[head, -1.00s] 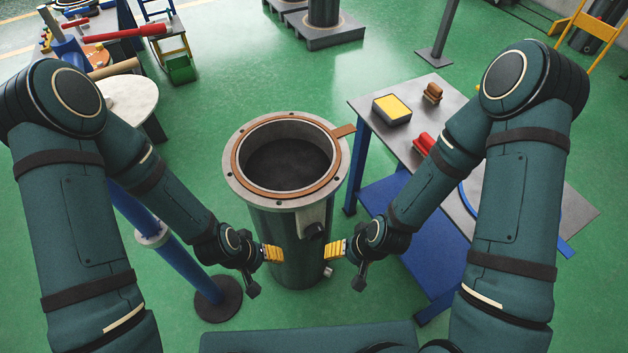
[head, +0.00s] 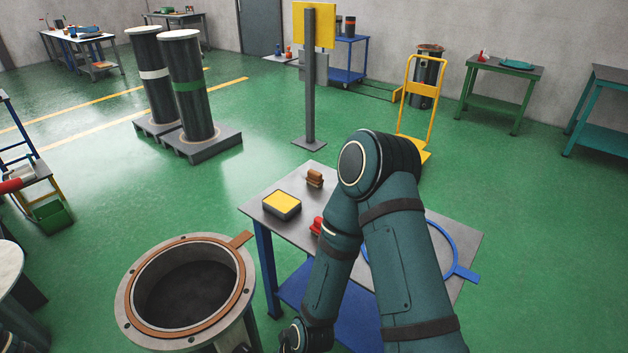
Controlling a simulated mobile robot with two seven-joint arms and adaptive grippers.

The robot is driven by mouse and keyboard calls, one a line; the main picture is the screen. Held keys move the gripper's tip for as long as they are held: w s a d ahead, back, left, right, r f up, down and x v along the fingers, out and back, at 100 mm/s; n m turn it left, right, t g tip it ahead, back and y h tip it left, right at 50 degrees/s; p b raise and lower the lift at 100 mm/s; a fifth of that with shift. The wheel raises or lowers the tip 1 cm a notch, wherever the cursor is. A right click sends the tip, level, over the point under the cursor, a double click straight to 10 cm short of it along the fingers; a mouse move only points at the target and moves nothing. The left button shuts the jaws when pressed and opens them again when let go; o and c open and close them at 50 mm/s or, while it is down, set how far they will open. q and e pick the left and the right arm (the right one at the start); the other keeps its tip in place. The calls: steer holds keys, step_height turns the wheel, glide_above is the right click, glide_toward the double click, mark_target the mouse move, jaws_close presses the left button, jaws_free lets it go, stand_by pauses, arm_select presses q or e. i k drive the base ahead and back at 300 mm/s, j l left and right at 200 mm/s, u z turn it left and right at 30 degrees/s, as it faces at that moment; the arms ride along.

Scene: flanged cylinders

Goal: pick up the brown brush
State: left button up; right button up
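The brown brush (head: 315,177) stands on the grey top of the blue-legged table (head: 262,212), near its far left edge. It is small in the head view, a brown block with a raised grip. My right arm reaches down in front of the table, and its wrist shows at the bottom edge of the picture. The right gripper's fingers are below the picture and not seen. My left gripper is also out of view. Nothing covers the brush.
On the table are a grey box with a yellow top (head: 282,204), a red object (head: 316,226) partly behind my arm, and a blue ring (head: 466,273). An open flanged cylinder (head: 131,315) stands left of the table.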

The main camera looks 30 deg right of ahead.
mark_target(315, 179)
steer(key=z, duration=2.35)
steer(key=i+l+z, duration=0.2)
steer(key=z, duration=0.25)
steer(key=i+z, duration=0.45)
steer(key=i+u, duration=0.2)
steer(key=i, duration=0.55)
steer(key=i+l+u, duration=0.25)
steer(key=i, duration=0.45)
steer(key=i+l+u, duration=0.2)
steer(key=i, duration=1.3)
steer(key=i+j+u, duration=0.15)
steer(key=i+u, duration=0.15)
steer(key=u, duration=0.15)
steer(key=i+u, duration=0.3)
steer(key=u, duration=0.15)
steer(key=i+u, duration=0.25)
steer(key=u, duration=0.2)
steer(key=i+j+u, duration=0.1)
steer(key=i+u, duration=0.55)
steer(key=u, duration=0.15)
steer(key=i+u, duration=0.8)
steer(key=i, duration=0.25)
steer(key=i+u, duration=0.4)
steer(key=i, duration=0.2)
